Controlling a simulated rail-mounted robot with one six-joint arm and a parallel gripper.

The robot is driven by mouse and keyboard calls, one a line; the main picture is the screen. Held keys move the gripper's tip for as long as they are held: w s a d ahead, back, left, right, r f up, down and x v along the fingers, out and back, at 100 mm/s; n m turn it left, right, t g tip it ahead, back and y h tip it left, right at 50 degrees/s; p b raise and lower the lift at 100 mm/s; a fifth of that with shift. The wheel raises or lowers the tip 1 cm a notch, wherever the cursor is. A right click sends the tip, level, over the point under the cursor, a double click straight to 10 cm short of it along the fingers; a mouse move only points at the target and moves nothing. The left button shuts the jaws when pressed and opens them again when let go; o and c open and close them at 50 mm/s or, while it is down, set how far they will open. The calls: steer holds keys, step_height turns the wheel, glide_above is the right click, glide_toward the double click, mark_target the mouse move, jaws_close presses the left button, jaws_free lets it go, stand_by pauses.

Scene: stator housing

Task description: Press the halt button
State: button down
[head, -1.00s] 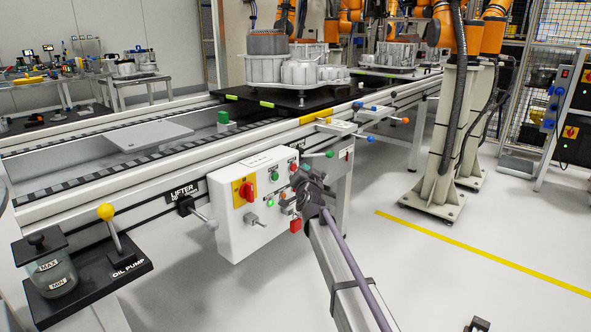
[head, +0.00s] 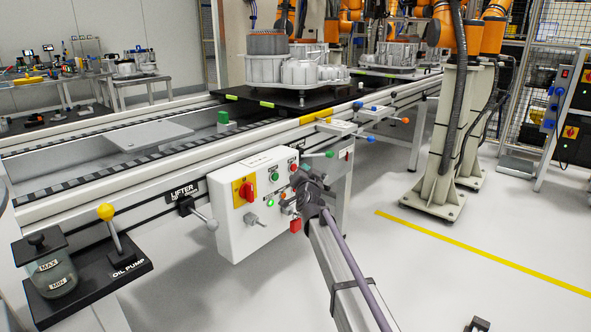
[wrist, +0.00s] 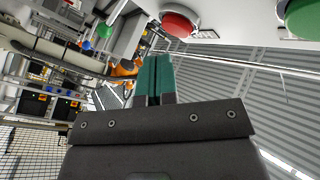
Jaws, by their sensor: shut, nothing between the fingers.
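The white control box (head: 228,232) hangs on the front of the conveyor. Its face carries a red button (head: 293,167) at the upper right and a green button (head: 275,176) left of it; their labels are too small to read. In the wrist view, a red button (wrist: 179,24) is just beyond the fingers and slightly right, and a green button (wrist: 303,17) is at the top right corner. My gripper (wrist: 154,62) is shut and empty, its teal fingers together, apart from the red button in the picture. In the head view, my wrist hides the fingers and part of the box's right side.
A red rotary switch (head: 247,191) on a yellow plate, a toggle (head: 252,219) and a lit green lamp (head: 269,203) share the box face. A green-tipped lever (head: 329,154) sticks out close above my wrist. The lifter lever (head: 211,224) is left. Floor at right is open.

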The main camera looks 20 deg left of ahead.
steer(key=shift+w+a, duration=0.1)
steer(key=shift+a, duration=0.35)
steer(key=shift+w+a, duration=0.15)
steer(key=shift+a, duration=0.3)
stand_by(0.5)
steer(key=shift+s+d, duration=0.25)
steer(key=shift+d, duration=0.65)
steer(key=s+d, duration=0.1)
steer(key=d, duration=0.4)
steer(key=shift+s+d, duration=0.35)
steer(key=shift+d, duration=0.05)
